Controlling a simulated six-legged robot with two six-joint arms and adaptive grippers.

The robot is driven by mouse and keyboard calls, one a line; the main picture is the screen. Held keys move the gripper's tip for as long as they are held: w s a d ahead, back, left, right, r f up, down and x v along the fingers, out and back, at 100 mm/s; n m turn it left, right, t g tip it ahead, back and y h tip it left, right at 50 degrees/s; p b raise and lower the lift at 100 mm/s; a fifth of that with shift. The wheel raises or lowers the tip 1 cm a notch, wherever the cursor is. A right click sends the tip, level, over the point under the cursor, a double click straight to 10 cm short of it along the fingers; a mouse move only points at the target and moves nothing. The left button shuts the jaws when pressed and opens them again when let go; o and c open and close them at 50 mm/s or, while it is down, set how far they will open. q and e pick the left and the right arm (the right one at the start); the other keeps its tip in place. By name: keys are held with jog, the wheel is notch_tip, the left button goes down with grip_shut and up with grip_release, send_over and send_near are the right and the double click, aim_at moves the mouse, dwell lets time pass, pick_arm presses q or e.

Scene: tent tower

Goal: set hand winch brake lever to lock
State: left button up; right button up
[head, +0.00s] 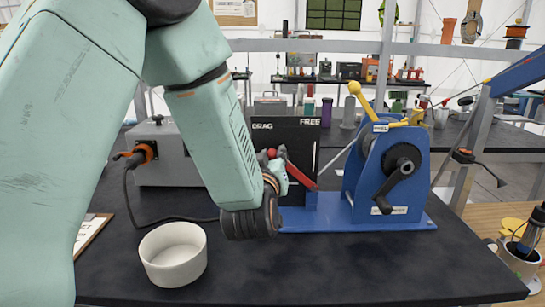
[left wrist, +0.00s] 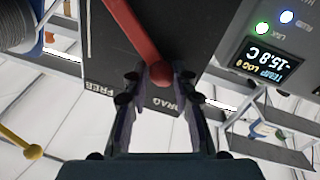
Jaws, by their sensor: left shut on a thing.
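The blue hand winch (head: 362,200) stands on the dark bench, with a black crank handle on its right side. Its black panel (head: 300,145) bears the words DRAG at left and FREE at right; no LOCK mark shows. The red brake lever (head: 302,178) slants up and left from its lower right end to a red ball knob below DRAG. My left gripper (head: 277,166) is at the knob. In the left wrist view, its two fingers (left wrist: 159,82) are shut on the knob of the lever (left wrist: 140,38). My left arm hides the panel's left part. My right gripper is not in view.
A white bowl (head: 174,256) stands on the bench below my left arm. A grey box (head: 160,160) with an orange plug and cable is behind it. A yellow-knobbed lever (head: 361,97) rises from the winch top. The bench front right is clear.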

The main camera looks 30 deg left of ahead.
pick_arm(q)
jog(key=shift+d, duration=0.2)
jog(key=shift+c, duration=1.4)
jog(key=shift+f, duration=0.1)
grip_shut()
jog(key=shift+f, duration=0.15)
jog(key=shift+s+a+f+n+t+y+b, duration=0.1)
jog(key=shift+s+a+f+n+b, duration=0.3)
jog(key=shift+f+n+b, duration=0.95)
jog(key=shift+s+a+f+n+t+y+b, duration=0.15)
jog(key=shift+a+f+n+b, duration=0.4)
jog(key=shift+f+n+b, duration=0.8)
jog(key=shift+s+a+f+n+t+y+b, duration=0.1)
jog(key=shift+s+a+f+n+b, duration=0.35)
jog(key=shift+f+n+b, duration=0.9)
jog(key=shift+w+r+m+b, duration=0.1)
jog(key=shift+r+m+b, duration=0.3)
jog(key=shift+r+m, duration=0.1)
